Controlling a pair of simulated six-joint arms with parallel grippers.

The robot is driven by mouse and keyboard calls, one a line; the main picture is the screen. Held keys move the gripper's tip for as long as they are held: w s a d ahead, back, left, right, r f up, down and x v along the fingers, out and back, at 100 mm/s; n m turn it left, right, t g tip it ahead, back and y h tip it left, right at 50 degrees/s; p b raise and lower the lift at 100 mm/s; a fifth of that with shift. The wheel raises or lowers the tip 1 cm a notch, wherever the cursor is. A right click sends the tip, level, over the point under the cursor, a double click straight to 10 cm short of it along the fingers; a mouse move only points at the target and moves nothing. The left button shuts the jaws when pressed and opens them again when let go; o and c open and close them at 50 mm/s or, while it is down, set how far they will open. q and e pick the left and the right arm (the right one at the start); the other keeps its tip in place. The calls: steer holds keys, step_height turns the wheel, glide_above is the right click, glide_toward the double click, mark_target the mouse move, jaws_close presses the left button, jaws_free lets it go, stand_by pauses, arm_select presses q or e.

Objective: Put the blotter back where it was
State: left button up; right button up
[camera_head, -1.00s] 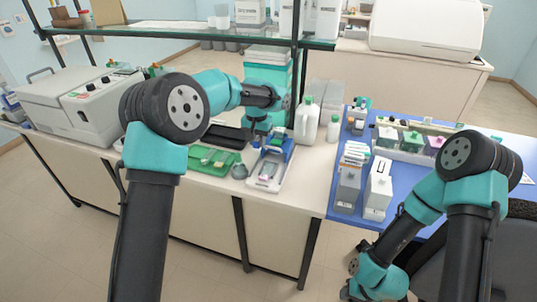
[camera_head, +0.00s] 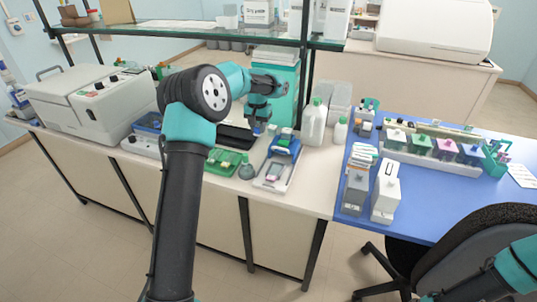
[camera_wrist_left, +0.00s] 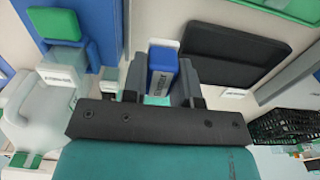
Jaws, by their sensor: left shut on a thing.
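A small blue block with a pale label, which I take to be the blotter (camera_wrist_left: 163,62), is between the two fingers of my left gripper (camera_wrist_left: 162,84) in the left wrist view. My left gripper (camera_head: 259,119) is shut on it. In the head view the blotter (camera_head: 258,128) shows as a bit of blue just under the fingers, over the back of the bench. Whether its underside touches the bench is hidden. My right arm shows only at the lower right corner of the head view, and its gripper is out of frame.
Right of the left gripper is a blue and green device on a white tray (camera_head: 266,183). A black tray (camera_head: 234,137) is close on the left, with a green tray (camera_head: 221,163) in front. White bottles (camera_head: 313,124) stand to the right. A glass shelf (camera_head: 200,29) hangs above.

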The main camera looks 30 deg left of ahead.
arm_select(q)
glide_above(259, 154)
steer(key=shift+w+f, duration=0.1)
steer(key=shift+f, duration=2.4)
steer(key=shift+f, duration=2.5)
steer(key=shift+f, duration=0.1)
steer(key=o, duration=0.8)
step_height(259, 154, up, 12)
steer(key=shift+r, duration=0.15)
